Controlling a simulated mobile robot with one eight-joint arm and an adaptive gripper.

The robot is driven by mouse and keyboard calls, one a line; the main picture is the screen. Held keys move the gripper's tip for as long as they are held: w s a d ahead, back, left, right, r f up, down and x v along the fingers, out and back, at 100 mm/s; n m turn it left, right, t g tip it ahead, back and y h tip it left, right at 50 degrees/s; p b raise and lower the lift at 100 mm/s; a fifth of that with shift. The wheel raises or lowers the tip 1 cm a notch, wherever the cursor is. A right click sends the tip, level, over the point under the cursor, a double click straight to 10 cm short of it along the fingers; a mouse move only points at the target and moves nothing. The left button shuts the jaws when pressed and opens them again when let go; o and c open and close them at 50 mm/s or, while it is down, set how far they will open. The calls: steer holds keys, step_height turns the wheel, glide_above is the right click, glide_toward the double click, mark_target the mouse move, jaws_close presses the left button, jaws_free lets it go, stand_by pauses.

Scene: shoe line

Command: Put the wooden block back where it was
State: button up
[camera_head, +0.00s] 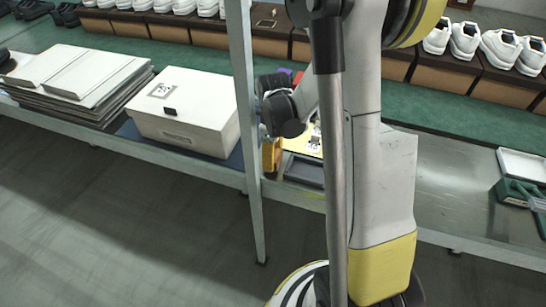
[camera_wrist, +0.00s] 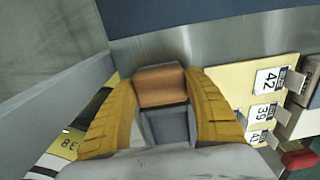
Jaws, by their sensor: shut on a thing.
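The wooden block (camera_wrist: 160,84) is brown and sits between the two yellow fingers of my gripper (camera_wrist: 161,90) in the wrist view. The fingers are shut on its sides. Below it in that view is a grey tray-like box (camera_wrist: 168,128); I cannot tell whether the block touches it. In the head view my gripper (camera_head: 270,154) is low over the bench, partly behind a grey post, and I cannot make out the block there.
A yellow board (camera_wrist: 240,84) with number cards lies to the right of my gripper. The grey post (camera_head: 247,125) stands close on its left. A white box (camera_head: 187,108) and stacked boards (camera_head: 75,75) are further left. Bare metal bench (camera_head: 450,190) lies to the right.

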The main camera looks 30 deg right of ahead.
steer(key=shift+f, duration=0.1)
steer(key=o, duration=1.2)
step_height(320, 180, up, 12)
steer(key=p, duration=0.5)
steer(key=shift+s, duration=0.1)
